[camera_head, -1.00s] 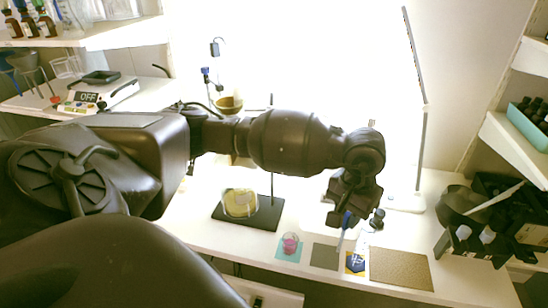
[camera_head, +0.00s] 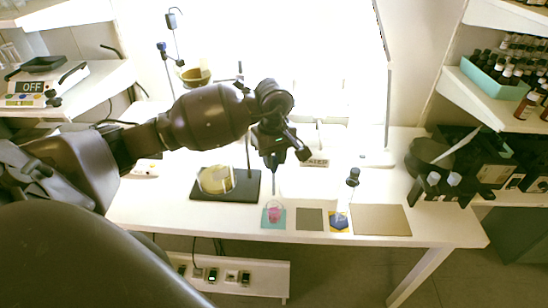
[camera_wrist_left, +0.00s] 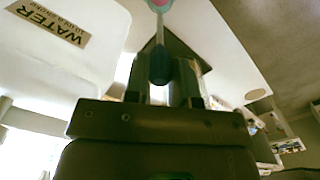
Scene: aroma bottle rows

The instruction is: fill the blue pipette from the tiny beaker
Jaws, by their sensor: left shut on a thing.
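My left gripper (camera_head: 274,158) is shut on the blue pipette (camera_head: 274,186) and holds it upright, with its clear stem pointing down. The tiny beaker (camera_head: 273,215) holds pink liquid and stands on a teal mat (camera_head: 264,224) near the table's front edge. The pipette is just above the beaker in the head view; I cannot tell whether its tip is inside. In the left wrist view the dark blue bulb (camera_wrist_left: 160,68) sits between the fingers, and the pink beaker (camera_wrist_left: 160,4) shows at the stem's far end. My right gripper is not in view.
A dark stand base (camera_head: 248,186) with a round yellowish flask (camera_head: 215,180) is left of the beaker. Dark boxes (camera_head: 470,165) fill the table's right end.

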